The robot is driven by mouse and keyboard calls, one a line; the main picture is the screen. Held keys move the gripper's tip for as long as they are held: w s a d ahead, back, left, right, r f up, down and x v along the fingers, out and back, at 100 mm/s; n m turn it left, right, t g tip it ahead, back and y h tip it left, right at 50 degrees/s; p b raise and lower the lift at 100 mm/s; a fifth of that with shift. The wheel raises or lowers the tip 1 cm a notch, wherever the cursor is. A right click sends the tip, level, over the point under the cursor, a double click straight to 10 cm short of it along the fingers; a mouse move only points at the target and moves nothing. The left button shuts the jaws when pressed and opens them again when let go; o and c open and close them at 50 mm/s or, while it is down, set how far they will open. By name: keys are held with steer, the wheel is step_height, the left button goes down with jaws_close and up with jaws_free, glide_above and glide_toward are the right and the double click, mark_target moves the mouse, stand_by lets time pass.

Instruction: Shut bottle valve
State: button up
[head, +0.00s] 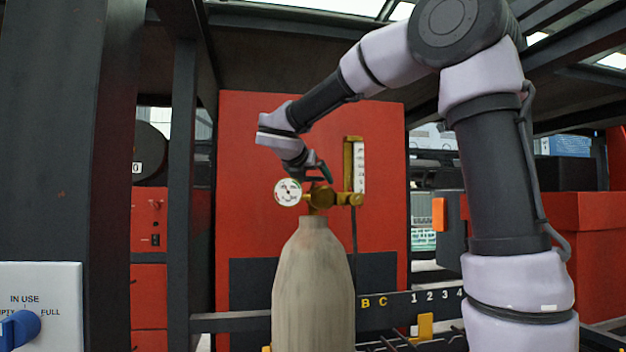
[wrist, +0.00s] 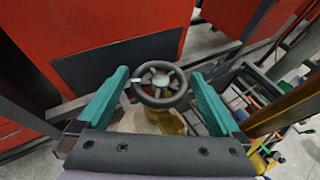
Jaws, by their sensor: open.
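The bottle (head: 313,285) is a pale grey-beige gas cylinder standing upright in the middle of the head view. On its top sits a brass valve body (head: 322,199) with a round white gauge (head: 288,192) on the left and an upright flow tube (head: 358,168) on the right. In the wrist view the valve's black handwheel (wrist: 160,84) lies between the two teal fingers of my gripper (wrist: 158,92). The fingers stand apart, one on each side of the wheel, with gaps visible. In the head view my gripper (head: 318,172) is just above the valve, and the handwheel is hard to make out there.
A red panel (head: 250,140) stands behind the bottle. A dark rail with letters and numbers (head: 400,300) runs at the lower right. A dark post (head: 50,130) and a white sign with a blue knob (head: 40,305) are at the left. Red boxes (head: 590,230) stand at the right.

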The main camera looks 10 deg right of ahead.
steer(key=c, duration=1.2)
steer(key=shift+o, duration=0.2)
steer(key=shift+m+h, duration=0.3)
steer(key=shift+w+a+m+g+h, duration=0.1)
steer(key=shift+a+m+g+h, duration=0.05)
steer(key=shift+m+g+h, duration=0.95)
steer(key=m+g+h, duration=0.1)
steer(key=m+g, duration=0.1)
steer(key=m+g+h, duration=0.1)
steer(key=m+g, duration=0.1)
steer(key=shift+w+a+m+g+h, duration=0.1)
steer(key=shift+w+m+g+h, duration=0.05)
steer(key=shift+m+g+h, duration=0.25)
steer(key=m+g, duration=0.4)
steer(key=shift+g+h, duration=0.3)
steer(key=shift+h, duration=0.1)
steer(key=shift+m+g, duration=1.1)
steer(key=shift+g, duration=0.2)
steer(key=shift+m+g+y, duration=0.3)
